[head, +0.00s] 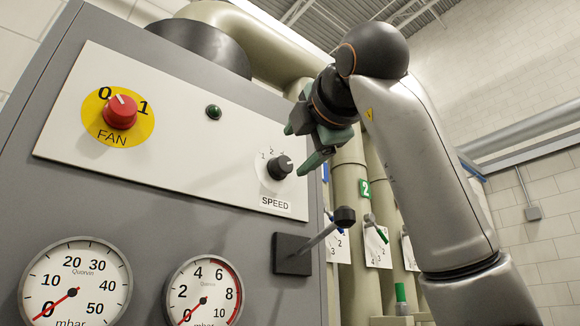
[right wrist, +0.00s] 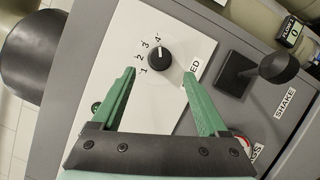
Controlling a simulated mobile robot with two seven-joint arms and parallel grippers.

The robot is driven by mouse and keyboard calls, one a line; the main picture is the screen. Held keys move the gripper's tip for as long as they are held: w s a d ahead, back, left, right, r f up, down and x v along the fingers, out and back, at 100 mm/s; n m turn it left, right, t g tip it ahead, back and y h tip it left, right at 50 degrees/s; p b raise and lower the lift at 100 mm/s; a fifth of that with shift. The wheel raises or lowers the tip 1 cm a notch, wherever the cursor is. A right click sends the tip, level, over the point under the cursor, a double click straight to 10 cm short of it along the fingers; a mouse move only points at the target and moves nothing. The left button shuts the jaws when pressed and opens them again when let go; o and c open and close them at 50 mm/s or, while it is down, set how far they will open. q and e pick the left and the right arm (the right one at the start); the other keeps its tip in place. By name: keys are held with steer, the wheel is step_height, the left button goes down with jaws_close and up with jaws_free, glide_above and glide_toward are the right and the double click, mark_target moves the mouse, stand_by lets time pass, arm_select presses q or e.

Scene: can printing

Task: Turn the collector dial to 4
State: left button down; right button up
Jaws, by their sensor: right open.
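The panel dial marked SPEED is a small black knob (head: 280,168) on a white round plate with numbers 1 to 4; no label reading "collector" shows. In the right wrist view the knob (right wrist: 160,59) has a white mark that points toward the 4. My right gripper (head: 299,148) has green fingers and is open, just in front of and to the right of the knob in the head view. In the right wrist view the fingertips (right wrist: 159,73) stand apart on either side of the knob, with nothing between them gripped. My left gripper is out of view.
A red FAN knob (head: 120,112) and a green lamp (head: 213,112) are on the white panel. Below are two gauges (head: 75,285) (head: 204,293) and a black-knobbed SHAKE lever (head: 344,216) sticking out. Pipes with numbered valve cards (head: 378,247) stand at the right.

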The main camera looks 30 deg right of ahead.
steer(key=b+v, duration=0.1)
steer(key=v, duration=0.4)
stand_by(0.6)
